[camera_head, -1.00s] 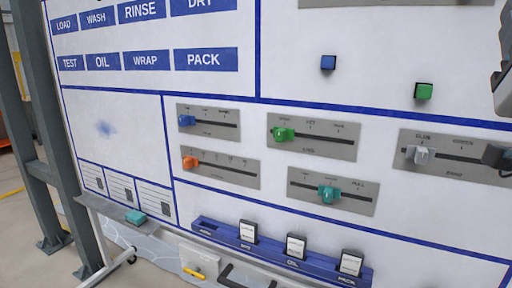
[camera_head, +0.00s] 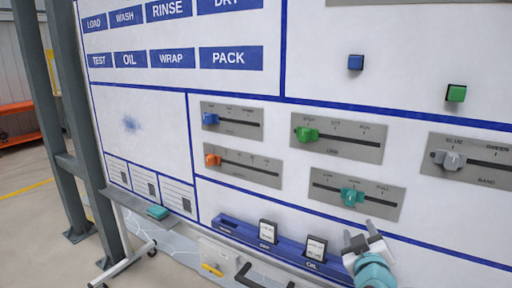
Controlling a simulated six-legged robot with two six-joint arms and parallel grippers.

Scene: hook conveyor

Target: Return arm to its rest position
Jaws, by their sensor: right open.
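My right gripper (camera_head: 367,244) comes in at the lower right of the head view, with its two fingers pointing up and apart. It is open, with nothing seen between the fingers. It is in front of the board, below the slider with the teal knob (camera_head: 351,197) and right of the card marked OIL (camera_head: 315,248). It hides the right end of the blue card rack (camera_head: 233,227). My left gripper is not in view.
The white board (camera_head: 150,97) carries sliders with blue (camera_head: 210,119), orange (camera_head: 212,160), green (camera_head: 307,135) and grey (camera_head: 449,160) knobs. A blue button (camera_head: 355,62) and a green button (camera_head: 456,93) sit above. A teal block (camera_head: 158,212) rests on the ledge at lower left.

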